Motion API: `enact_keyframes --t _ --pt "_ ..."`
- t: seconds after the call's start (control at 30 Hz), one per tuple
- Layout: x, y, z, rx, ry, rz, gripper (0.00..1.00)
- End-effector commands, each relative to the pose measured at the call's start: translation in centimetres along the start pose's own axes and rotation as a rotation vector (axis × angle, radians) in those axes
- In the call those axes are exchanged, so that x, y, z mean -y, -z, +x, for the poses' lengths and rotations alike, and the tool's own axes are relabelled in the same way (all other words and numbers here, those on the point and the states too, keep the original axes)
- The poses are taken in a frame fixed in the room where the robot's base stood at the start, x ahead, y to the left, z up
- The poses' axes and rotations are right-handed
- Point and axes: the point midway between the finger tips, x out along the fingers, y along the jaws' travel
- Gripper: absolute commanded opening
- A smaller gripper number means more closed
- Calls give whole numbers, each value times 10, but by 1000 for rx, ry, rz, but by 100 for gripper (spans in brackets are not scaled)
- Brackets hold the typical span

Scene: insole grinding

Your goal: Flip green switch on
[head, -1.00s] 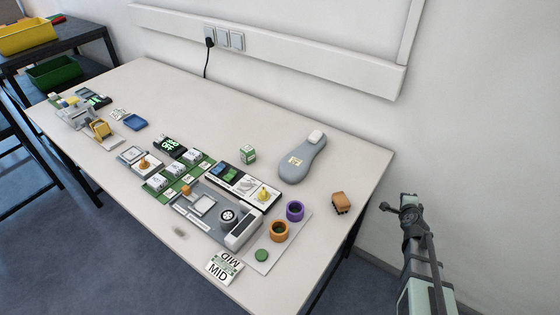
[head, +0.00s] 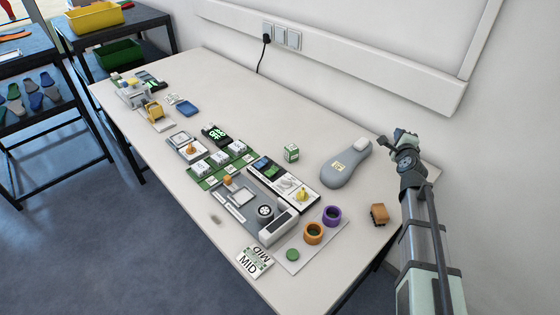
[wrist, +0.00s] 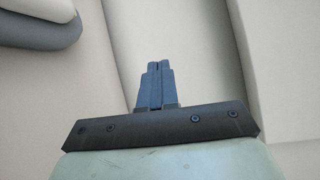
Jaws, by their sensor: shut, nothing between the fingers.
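A black box with glowing green lettering that looks like ON and OFF (head: 217,134) sits mid-table, behind a row of white cubes on green plates. I take it for the green switch; its lever position is too small to tell. A second dark unit with a green display (head: 150,80) stands at the far left end of the table. My gripper (head: 401,134) is at the right end of the table, far from both, beside the grey sole-shaped thing. In the wrist view my gripper's blue fingers (wrist: 158,84) are together and empty; no switch shows there.
The grey sole-shaped thing (head: 340,172) lies left of my gripper. An orange-brown block (head: 379,214), a purple ring (head: 332,215) and an orange ring (head: 313,233) are nearer the front. A wall with sockets (head: 280,36) bounds the back. The table's back strip is clear.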

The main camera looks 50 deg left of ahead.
Motion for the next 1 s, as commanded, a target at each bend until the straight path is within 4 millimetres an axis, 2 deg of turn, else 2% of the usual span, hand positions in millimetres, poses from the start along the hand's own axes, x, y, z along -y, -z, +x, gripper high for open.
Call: enact_keyframes --t 0.03,0.2,0.37,0.5,0.7,1.0 --pt "-2 -28 7 50 -42 -35 0" --pt "-20 -115 13 208 -216 -173 0" --pt "-38 -187 5 329 -382 -311 0" --pt "-52 -241 -10 408 -529 -437 0" --pt "-65 -304 -42 478 -738 -620 0" --pt "-60 -372 -105 485 -1037 -880 0"
